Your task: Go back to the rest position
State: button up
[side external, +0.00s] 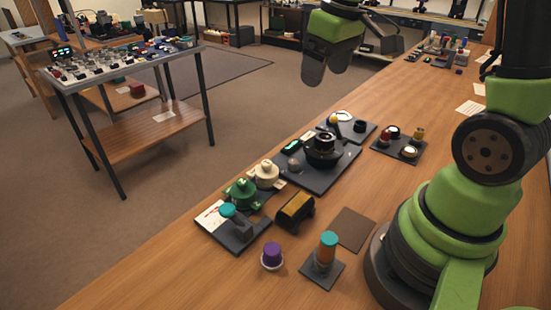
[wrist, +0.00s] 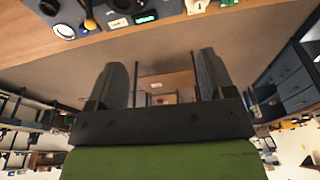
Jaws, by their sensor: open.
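My gripper (side external: 326,66) hangs in the air at the top of the side external view, above and beyond the workbench's far-left edge. In the wrist view my gripper (wrist: 165,82) shows two dark fingers standing wide apart with nothing between them. It is clear of every part on the bench. The black lens assembly (side external: 323,152) stands on a dark mat below it.
The wooden workbench (side external: 160,262) holds dark mats with small parts, a green part (side external: 241,192), a cream part (side external: 265,174), a purple-capped jar (side external: 272,256) and a teal-topped orange cylinder (side external: 327,250). A side table (side external: 130,62) stands left. Bare floor lies between.

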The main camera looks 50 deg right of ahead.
jog(key=s+a+r+m+t+y, duration=0.2)
jog(key=s+a+r+t, duration=0.3)
jog(key=s+a, duration=0.6)
jog(key=shift+s+a+r+m, duration=0.4)
jog(key=shift+s+r+m, duration=0.25)
jog(key=shift+r, duration=0.25)
